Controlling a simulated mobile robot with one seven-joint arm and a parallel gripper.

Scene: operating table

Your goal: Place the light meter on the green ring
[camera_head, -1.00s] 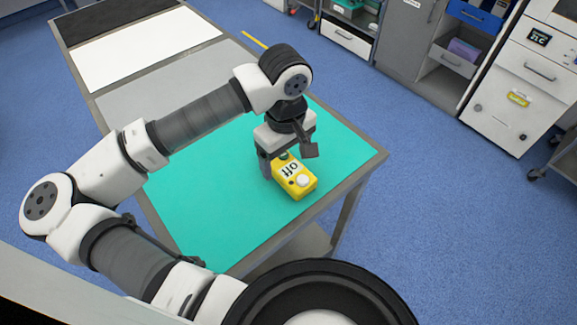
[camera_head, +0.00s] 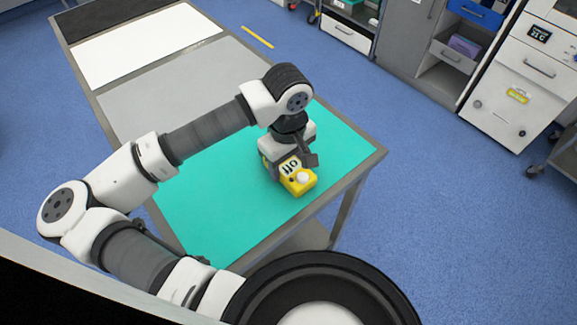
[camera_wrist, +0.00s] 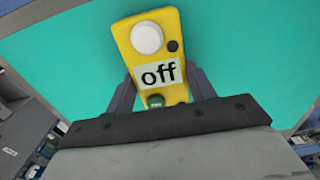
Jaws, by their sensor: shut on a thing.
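The light meter is a yellow box (camera_head: 299,186) with a white dome, a black "off" label and a dark green knob. It is at the right part of the green mat (camera_head: 220,205). My gripper (camera_head: 284,164) is over its far end, pointing down. In the wrist view the fingers of my gripper (camera_wrist: 163,88) are shut on the two sides of the meter (camera_wrist: 148,62), near the knob end. I cannot tell whether the meter touches the mat. I see no green ring as a separate thing in either view.
The table has a grey section (camera_head: 180,85) and a white section (camera_head: 140,48) beyond the green mat. The mat around the meter is clear. Drawers and cabinets (camera_head: 510,85) stand across the blue floor at the right.

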